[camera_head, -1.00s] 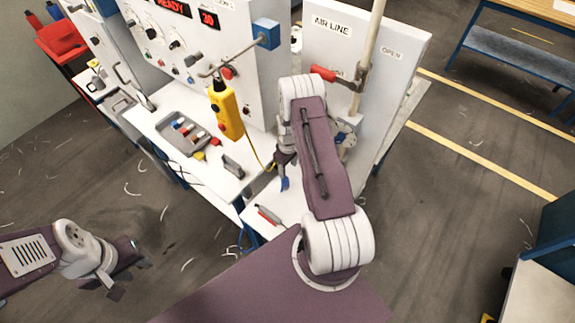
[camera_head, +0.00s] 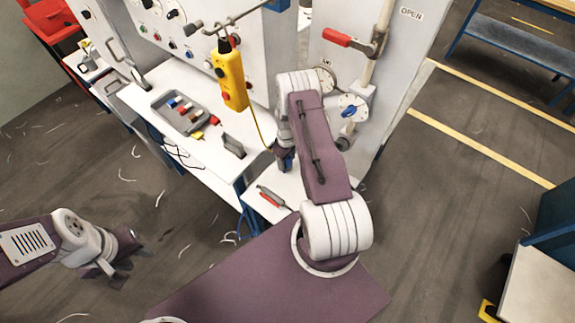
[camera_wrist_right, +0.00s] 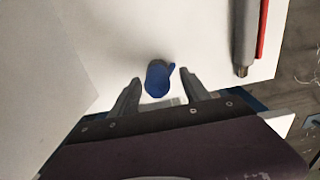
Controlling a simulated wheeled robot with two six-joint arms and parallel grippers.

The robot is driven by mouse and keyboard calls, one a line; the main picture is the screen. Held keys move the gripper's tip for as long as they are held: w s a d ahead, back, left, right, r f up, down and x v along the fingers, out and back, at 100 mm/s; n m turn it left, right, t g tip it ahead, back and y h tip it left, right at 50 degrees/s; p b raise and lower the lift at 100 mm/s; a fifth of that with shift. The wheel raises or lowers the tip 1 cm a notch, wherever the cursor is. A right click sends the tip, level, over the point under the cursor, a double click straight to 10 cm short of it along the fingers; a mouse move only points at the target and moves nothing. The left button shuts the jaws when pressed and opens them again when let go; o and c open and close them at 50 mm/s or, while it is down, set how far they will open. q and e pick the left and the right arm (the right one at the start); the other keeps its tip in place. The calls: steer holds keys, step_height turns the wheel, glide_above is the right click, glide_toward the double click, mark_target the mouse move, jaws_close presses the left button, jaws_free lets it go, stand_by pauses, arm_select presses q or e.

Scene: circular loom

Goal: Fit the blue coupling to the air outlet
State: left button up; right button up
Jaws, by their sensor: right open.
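The blue coupling (camera_wrist_right: 156,80) stands on the white bench top in the right wrist view, between the fingers of my right gripper (camera_wrist_right: 160,84). Those fingers are open, with a visible gap on each side of it. In the head view my right gripper (camera_head: 284,160) is low over the bench, beside the panel, and its arm hides part of the area. A grey pipe stub (camera_head: 345,142), apparently the air outlet, sticks out of the white panel below a blue knob (camera_head: 350,107). My left gripper (camera_head: 106,272) hangs over the floor at lower left, its fingers apart and empty.
A red-handled lever (camera_head: 338,37) sits on the panel's pipe. A yellow pendant (camera_head: 232,78) hangs left of my right arm. A grey tray (camera_head: 182,111) of coloured pieces is on the bench. A red-and-grey tool (camera_head: 271,198) lies near the front edge.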

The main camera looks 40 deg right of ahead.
mark_target(288, 158)
steer(key=shift+d, duration=0.2)
steer(key=shift+s, duration=0.1)
steer(key=c, duration=0.5)
steer(key=shift+a, duration=0.1)
jaws_close()
steer(key=shift+r, duration=0.1)
steer(key=shift+r, duration=0.1)
steer(key=shift+r+p, duration=0.4)
steer(key=shift+r, duration=0.05)
steer(key=shift+r, duration=0.1)
steer(key=shift+r+p, duration=1)
steer(key=shift+r, duration=0.5)
steer(key=shift+f, duration=0.1)
